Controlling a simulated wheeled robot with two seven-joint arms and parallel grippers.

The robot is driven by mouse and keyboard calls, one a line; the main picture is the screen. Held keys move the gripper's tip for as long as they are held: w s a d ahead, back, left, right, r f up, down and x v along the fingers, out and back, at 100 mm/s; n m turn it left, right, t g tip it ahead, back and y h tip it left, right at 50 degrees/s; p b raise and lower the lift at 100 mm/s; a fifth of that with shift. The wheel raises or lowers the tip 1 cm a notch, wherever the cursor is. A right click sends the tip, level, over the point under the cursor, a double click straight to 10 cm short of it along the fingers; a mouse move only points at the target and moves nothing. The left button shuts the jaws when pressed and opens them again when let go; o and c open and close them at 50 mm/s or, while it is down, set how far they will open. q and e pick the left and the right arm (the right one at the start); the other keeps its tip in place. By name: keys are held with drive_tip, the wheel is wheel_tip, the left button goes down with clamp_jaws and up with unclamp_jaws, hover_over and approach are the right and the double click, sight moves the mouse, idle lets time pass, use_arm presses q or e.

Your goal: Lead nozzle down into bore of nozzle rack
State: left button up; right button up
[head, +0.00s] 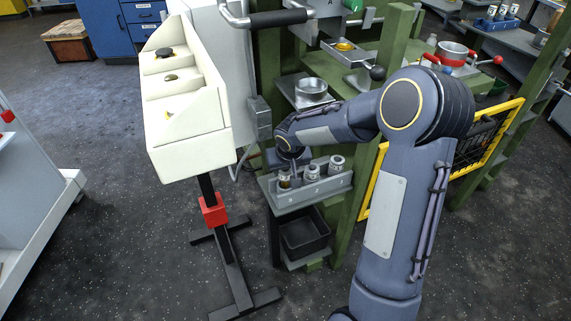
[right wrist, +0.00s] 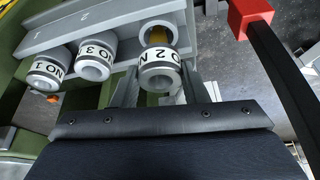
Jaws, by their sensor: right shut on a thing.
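The nozzle rack (head: 318,188) is a grey block on the green stand, seen across the top of the right wrist view (right wrist: 110,28). My right gripper (right wrist: 161,72) is shut on the nozzle marked NO 2 (right wrist: 160,70), a grey ring with a white label band. This nozzle is over the rack's left end in the head view (head: 284,180). A grey collar with brass colour inside (right wrist: 158,34) shows right behind it. I cannot tell how far the nozzle's lower end is in the bore. My left gripper is out of view.
Nozzles NO 3 (right wrist: 95,58) and NO 1 (right wrist: 48,68) sit in the rack beside the held one. A cream tray on a stand (head: 188,145) is left of the rack. A black bin (head: 305,233) is below. A metal cup (head: 312,89) stands behind.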

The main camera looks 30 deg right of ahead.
drive_tip(key=shift+f, duration=0.5)
drive_tip(key=shift+f+b, duration=0.65)
drive_tip(key=shift+f, duration=0.1)
drive_tip(key=shift+f, duration=0.3)
drive_tip(key=o, duration=1.1)
drive_tip(key=shift+p+v, duration=0.45)
drive_tip(key=shift+v, duration=3.45)
drive_tip(key=shift+s, duration=0.1)
